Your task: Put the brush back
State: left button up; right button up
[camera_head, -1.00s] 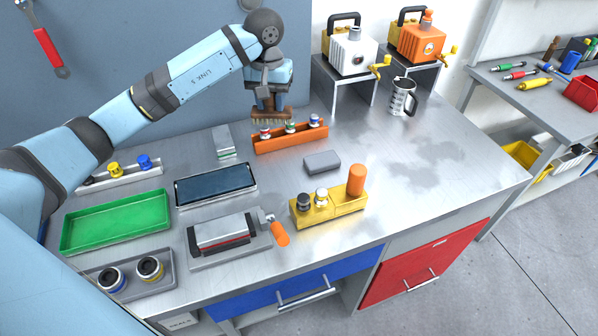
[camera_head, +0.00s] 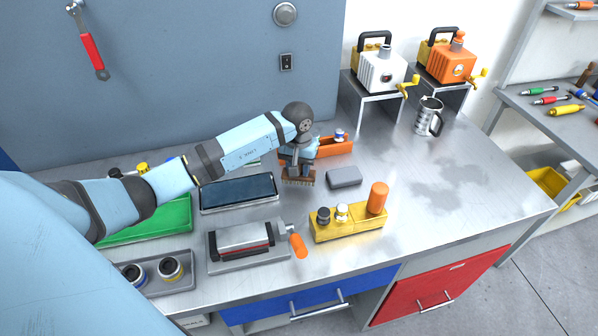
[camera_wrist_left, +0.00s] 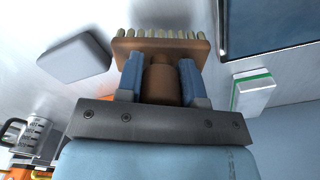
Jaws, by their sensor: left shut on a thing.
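My left gripper (camera_head: 298,160) is shut on the wooden brush (camera_head: 299,180), whose bristles point down toward the table. In the left wrist view the brush (camera_wrist_left: 160,47) shows a brown head with pale bristles, and its brown handle sits between the blue fingers of my left gripper (camera_wrist_left: 160,80). In the head view the brush is in front of the orange holder (camera_head: 335,147) and left of the grey block (camera_head: 344,177). I cannot tell whether the bristles touch the table. My right gripper is not in view.
A dark-screened tablet (camera_head: 238,193) lies left of the brush. A yellow block (camera_head: 350,229) with knobs and a grey vise (camera_head: 245,243) stand nearer the front edge. A metal mug (camera_head: 428,117) stands at the back right. The table's right part is clear.

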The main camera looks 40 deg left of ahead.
pick_arm(q)
jog(key=shift+f, duration=1.25)
jog(key=shift+f, duration=0.2)
jog(key=o, duration=0.9)
jog(key=shift+r, duration=0.1)
jog(key=shift+r, duration=0.6)
notch_tip(320, 180, up, 11)
jog(key=shift+a+r+b, duration=0.1)
jog(key=shift+b, duration=0.65)
